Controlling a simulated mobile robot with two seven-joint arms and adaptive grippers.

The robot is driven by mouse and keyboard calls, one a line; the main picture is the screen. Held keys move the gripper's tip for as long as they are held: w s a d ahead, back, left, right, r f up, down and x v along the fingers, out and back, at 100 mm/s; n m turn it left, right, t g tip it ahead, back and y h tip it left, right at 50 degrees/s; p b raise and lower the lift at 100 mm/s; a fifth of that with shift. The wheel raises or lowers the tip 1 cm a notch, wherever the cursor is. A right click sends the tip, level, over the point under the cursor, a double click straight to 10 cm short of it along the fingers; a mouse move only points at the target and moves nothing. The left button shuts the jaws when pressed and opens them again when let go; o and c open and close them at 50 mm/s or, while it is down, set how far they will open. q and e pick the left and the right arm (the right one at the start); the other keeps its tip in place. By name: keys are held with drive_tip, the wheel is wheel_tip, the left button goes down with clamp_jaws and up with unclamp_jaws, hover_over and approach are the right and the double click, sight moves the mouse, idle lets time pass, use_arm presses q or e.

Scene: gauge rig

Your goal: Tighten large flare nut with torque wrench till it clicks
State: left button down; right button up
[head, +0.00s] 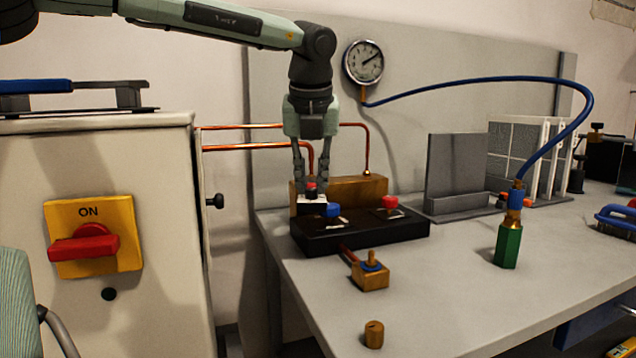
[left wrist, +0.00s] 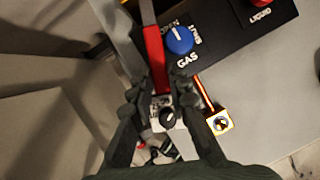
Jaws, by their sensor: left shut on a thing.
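My left gripper (head: 311,182) points down over the back left end of the black manifold panel. It is shut on a slim thing with a red part (left wrist: 155,60) and a pale, lettered end; whether this is the torque wrench I cannot tell. A round black piece (left wrist: 170,117) shows at that end in the left wrist view. A brass block (head: 370,277) with a blue ring and brass stem sits in front of the panel, joined to a copper tube. A loose brass cap or nut (head: 374,334) stands near the front. Which is the large flare nut is unclear. My right gripper is not in view.
The black panel (head: 371,237) carries a blue GAS knob (head: 333,210) and a red LIQUID knob (head: 390,202). A gauge (head: 363,63) feeds a blue hose (head: 480,79) to a green hexagonal piece (head: 508,245). A cabinet with a red switch (head: 84,248) stands left.

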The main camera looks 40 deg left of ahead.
use_arm(q)
drive_tip(key=shift+s+a+m, duration=0.35)
drive_tip(key=shift+a+m, duration=0.05)
drive_tip(key=shift+s+a+m+h, duration=0.4)
drive_tip(key=shift+s+a+m, duration=0.15)
drive_tip(key=shift+a+m, duration=0.15)
idle(1.0)
drive_tip(key=shift+s+a+f+m+t, duration=0.1)
drive_tip(key=shift+s+a+m+t, duration=0.3)
drive_tip(key=shift+a+m, duration=0.3)
drive_tip(key=shift+w+d+n+b, duration=0.3)
drive_tip(key=shift+w+d+n, duration=0.35)
drive_tip(key=shift+d+n, duration=0.35)
idle(0.7)
drive_tip(key=shift+s, duration=0.15)
drive_tip(key=s+d+b, duration=0.1)
drive_tip(key=s, duration=0.1)
drive_tip(key=s+d+b, duration=0.1)
drive_tip(key=d, duration=0.1)
drive_tip(key=shift+s+b, duration=0.3)
drive_tip(key=shift+s, duration=0.1)
idle(0.7)
drive_tip(key=shift+r, duration=0.25)
